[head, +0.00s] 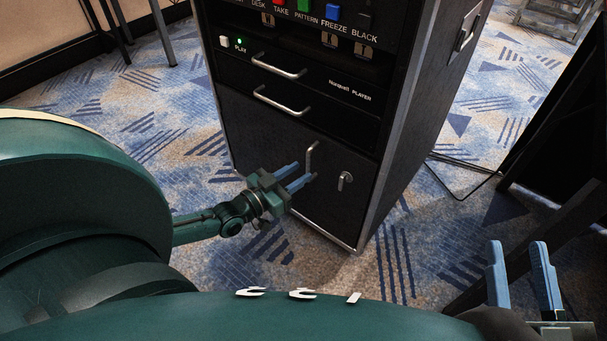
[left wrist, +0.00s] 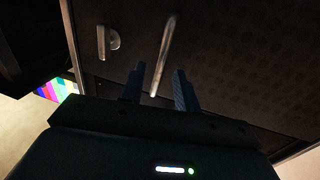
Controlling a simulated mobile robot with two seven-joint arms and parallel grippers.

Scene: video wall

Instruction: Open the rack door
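The black rack door (head: 265,150) is the lower front panel of the rack and looks shut. It has an upright metal bar handle (head: 311,157) and a small metal latch (head: 346,180) to the right of it. My left gripper (head: 305,172) is at the handle, its fingers pointing at the door. In the left wrist view the handle (left wrist: 168,45) reaches down between the two separated fingers (left wrist: 159,88); I cannot tell whether either touches it. The latch (left wrist: 108,42) also shows there. My right gripper (head: 520,262) is open and empty at the lower right, away from the rack.
Above the door are two drawers with bar handles (head: 281,101) and a row of coloured buttons (head: 305,10). A dark frame (head: 570,190) and a cable (head: 465,190) lie to the right of the rack. Patterned carpet is free left of the rack.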

